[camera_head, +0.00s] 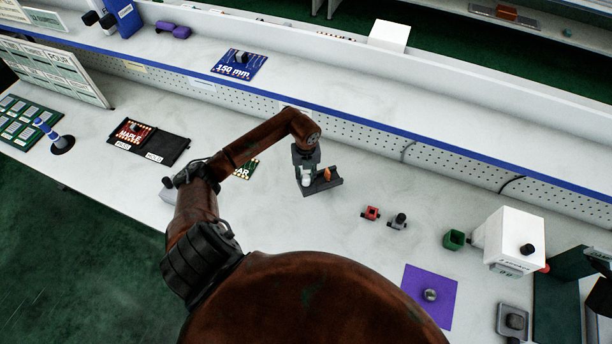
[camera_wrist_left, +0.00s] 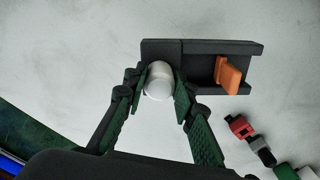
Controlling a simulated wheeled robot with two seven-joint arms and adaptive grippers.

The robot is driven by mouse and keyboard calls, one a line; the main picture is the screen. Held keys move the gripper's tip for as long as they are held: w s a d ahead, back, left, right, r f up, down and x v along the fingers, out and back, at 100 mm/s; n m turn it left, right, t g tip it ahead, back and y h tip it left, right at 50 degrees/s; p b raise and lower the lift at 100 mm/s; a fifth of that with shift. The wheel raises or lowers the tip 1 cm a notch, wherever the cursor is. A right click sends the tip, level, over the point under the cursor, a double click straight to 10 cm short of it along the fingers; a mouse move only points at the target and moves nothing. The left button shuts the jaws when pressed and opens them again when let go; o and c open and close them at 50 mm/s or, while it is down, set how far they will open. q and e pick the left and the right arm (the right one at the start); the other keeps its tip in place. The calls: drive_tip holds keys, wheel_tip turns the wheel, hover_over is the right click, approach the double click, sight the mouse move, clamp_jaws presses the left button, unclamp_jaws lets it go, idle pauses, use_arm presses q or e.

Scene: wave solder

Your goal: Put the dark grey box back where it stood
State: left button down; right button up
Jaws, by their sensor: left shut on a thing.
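The dark grey box (camera_head: 327,188) is in the middle of the white bench, long and low; it also shows in the left wrist view (camera_wrist_left: 205,60). An orange piece (camera_wrist_left: 230,75) stands in its open right part. A rounded white knob (camera_wrist_left: 159,82) shows at its left part. My left gripper (camera_head: 306,172) comes down from above over that end. In the wrist view its fingers close on either side of the knob. Whether the box touches the bench I cannot tell. My right gripper is not in view.
A red block (camera_head: 371,213) and a grey block (camera_head: 398,221) lie to the right. Beyond them are a green cup (camera_head: 453,239), a white device (camera_head: 513,241) and a purple mat (camera_head: 441,285). A black mat (camera_head: 168,150) lies left. Bare bench surrounds the box.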

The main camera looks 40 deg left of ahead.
sight(306, 186)
use_arm(q)
drive_tip(key=shift+f+b, duration=2.05)
drive_tip(key=shift+f, duration=0.9)
drive_tip(key=shift+f+b, duration=0.3)
drive_tip(key=shift+f, duration=0.15)
drive_tip(key=c, duration=1.5)
unclamp_jaws()
drive_tip(key=shift+f, duration=0.1)
drive_tip(key=shift+r, duration=0.25)
wheel_tip(306, 186, up, 12)
drive_tip(key=shift+s+a+f, duration=0.1)
drive_tip(key=shift+f, duration=0.1)
